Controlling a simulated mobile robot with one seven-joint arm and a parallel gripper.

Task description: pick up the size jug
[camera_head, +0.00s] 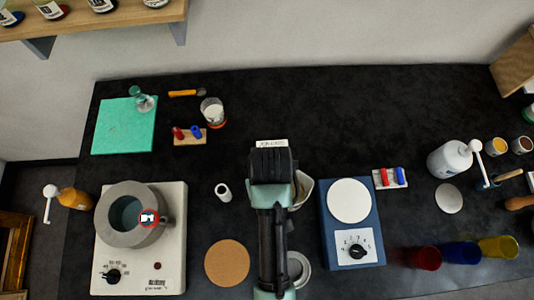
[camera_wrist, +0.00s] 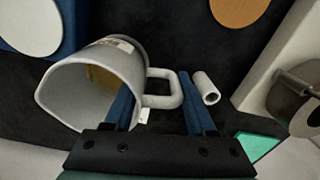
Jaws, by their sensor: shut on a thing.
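The size jug is a pale grey-white jug with a loop handle. In the wrist view the jug (camera_wrist: 95,85) lies at the left of the picture, its wide mouth toward the lower left and a yellowish inside showing. My gripper (camera_wrist: 160,98) has its two blue fingers on either side of the handle, shut on it. In the head view my gripper (camera_head: 272,165) and arm cover most of the jug; only a pale edge (camera_head: 303,190) shows to their right. Whether the jug is clear of the table cannot be told.
Left on the black worktop (camera_head: 200,260) are a heater with a grey pot (camera_head: 108,220), a cork disc (camera_head: 227,263) and a small white tube (camera_head: 223,191). A blue scale (camera_head: 350,225) stands close on the right. The back middle is mostly clear.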

